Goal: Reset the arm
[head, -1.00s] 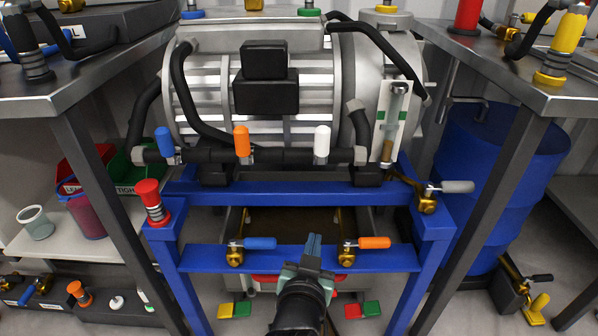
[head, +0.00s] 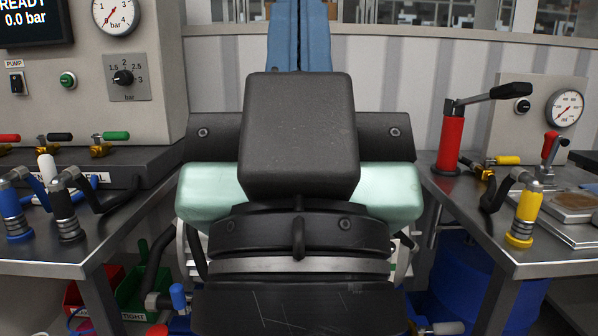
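My gripper (head: 299,40) fills the middle of the head view, raised close to the camera and seen from behind. Its two blue fingers point up and run out of the top edge. They lie side by side with only a thin dark seam between them, and nothing shows held in them. My black wrist and the pale green gripper body hide most of the drive unit (head: 190,262) behind. Only bits of the drive unit's silver side and hoses show at the lower edges.
A left bench (head: 110,240) carries a control panel (head: 150,25) and hose couplings. A right bench (head: 465,215) carries a red hand pump (head: 449,145), a gauge (head: 565,108) and a yellow coupling (head: 524,215). A blue drum (head: 460,275) stands below it.

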